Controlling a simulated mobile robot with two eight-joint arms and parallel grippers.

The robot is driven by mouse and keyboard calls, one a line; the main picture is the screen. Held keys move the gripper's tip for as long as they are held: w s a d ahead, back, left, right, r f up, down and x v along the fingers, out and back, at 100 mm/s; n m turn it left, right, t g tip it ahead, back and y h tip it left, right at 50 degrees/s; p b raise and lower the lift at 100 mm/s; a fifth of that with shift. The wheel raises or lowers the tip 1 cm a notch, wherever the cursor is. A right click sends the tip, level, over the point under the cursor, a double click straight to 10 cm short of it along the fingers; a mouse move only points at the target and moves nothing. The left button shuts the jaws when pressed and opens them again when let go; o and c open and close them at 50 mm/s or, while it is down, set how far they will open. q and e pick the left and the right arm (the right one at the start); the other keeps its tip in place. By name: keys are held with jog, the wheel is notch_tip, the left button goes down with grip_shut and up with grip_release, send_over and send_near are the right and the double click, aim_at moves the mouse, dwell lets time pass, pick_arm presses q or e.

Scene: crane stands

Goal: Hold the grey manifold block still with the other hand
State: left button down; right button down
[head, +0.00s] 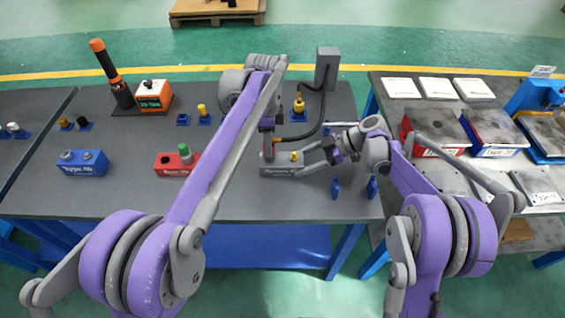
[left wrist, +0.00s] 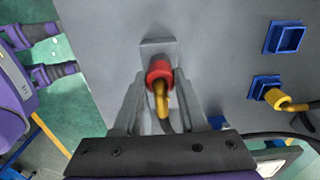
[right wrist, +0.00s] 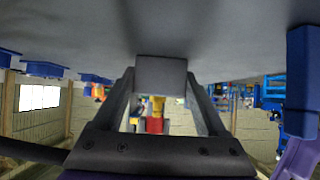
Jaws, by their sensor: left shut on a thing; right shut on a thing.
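The grey manifold block (head: 276,170) sits near the front edge of the grey table, with a yellow fitting (head: 293,156) on top. My right gripper (head: 304,161) reaches it from the right. In the right wrist view its fingers close on the two sides of the block (right wrist: 162,74). My left gripper (head: 267,150) comes from above at the block's left part. In the left wrist view its fingers are shut on a red collar (left wrist: 159,70) with a yellow elbow (left wrist: 161,99) and dark hose. The collar is over the block; whether it is seated is hidden.
A black hose runs from a grey post (head: 327,68) to the left gripper. A red block (head: 170,170) with a green fitting and a blue block (head: 84,164) stand to the left. A yellow plug (head: 298,104) stands behind.

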pick_arm(q)
jog(key=shift+r, duration=0.1)
dwell(0.8)
jog(key=shift+r, duration=2.35)
pick_arm(e)
grip_release()
